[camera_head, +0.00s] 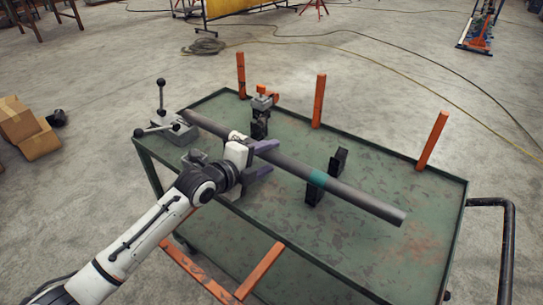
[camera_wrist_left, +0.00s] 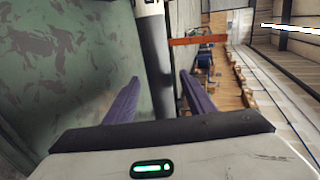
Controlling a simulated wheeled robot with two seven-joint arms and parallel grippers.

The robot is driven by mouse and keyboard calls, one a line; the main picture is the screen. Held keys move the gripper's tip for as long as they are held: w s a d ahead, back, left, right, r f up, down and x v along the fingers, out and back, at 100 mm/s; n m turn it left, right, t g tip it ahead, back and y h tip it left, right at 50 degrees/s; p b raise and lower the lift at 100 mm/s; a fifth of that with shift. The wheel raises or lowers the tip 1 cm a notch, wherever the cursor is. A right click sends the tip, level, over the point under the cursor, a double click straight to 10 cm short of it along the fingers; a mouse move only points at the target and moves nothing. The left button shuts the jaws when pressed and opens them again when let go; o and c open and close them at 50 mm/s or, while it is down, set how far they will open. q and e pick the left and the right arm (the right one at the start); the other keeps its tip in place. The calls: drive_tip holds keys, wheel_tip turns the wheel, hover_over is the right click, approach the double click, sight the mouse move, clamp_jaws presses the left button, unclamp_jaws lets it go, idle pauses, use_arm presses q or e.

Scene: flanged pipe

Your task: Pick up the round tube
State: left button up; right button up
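The round tube (camera_head: 362,199) is long and dark grey with a teal band and a whitish patch. It lies slantwise above the green cart top (camera_head: 400,178), along black supports (camera_head: 339,160). My left gripper (camera_head: 269,159) is over the tube's middle part, its purple fingers spread. The left wrist view shows the fingers (camera_wrist_left: 158,97) apart, with the tube (camera_wrist_left: 156,55) running between them in the picture. I cannot tell whether either finger touches it. My right gripper is not in view.
Orange posts (camera_head: 319,101) stand along the cart's far edge. A lever fixture (camera_head: 176,131) stands near the tube's left end, and an orange-topped clamp (camera_head: 262,98) behind it. A black handle (camera_head: 507,240) sticks out at right. Cardboard boxes (camera_head: 28,130) lie on the floor at left.

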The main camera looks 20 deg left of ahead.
use_arm(q)
clamp_jaws()
drive_tip(key=shift+w+r, duration=0.1)
drive_tip(key=shift+r, duration=0.1)
